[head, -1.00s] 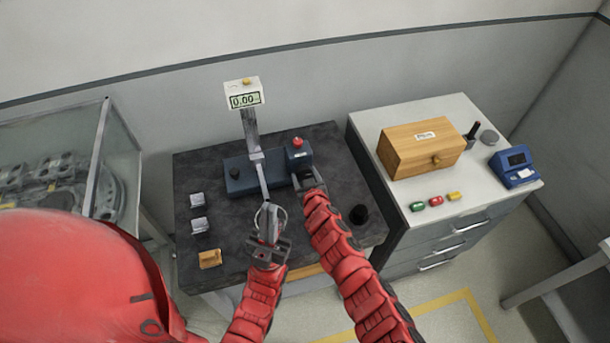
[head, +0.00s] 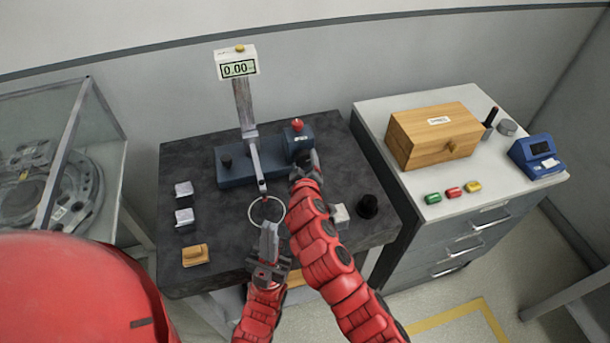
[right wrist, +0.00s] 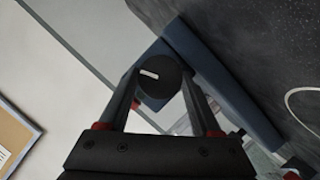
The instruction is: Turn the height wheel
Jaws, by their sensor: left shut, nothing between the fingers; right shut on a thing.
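The height gauge has a blue base (head: 235,172), a grey column (head: 244,108) and a display (head: 238,67) reading 0.00. A slim grey probe arm (head: 257,165) hangs from its column. In the right wrist view, my right gripper (right wrist: 158,85) is shut on the dark round height wheel (right wrist: 160,72), which bears a white mark. In the head view my right gripper (head: 306,168) is at the right end of the base and hides the wheel. My left gripper (head: 269,232) is shut and empty, just below a thin ring (head: 250,214) under the probe tip.
Two silvery blocks (head: 184,189) and an orange-tan block (head: 195,255) are on the dark table's left. A pale block (head: 340,216) and a black knob-like piece (head: 367,206) stand right of my right arm. A red button (head: 297,124) tops the base's right end.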

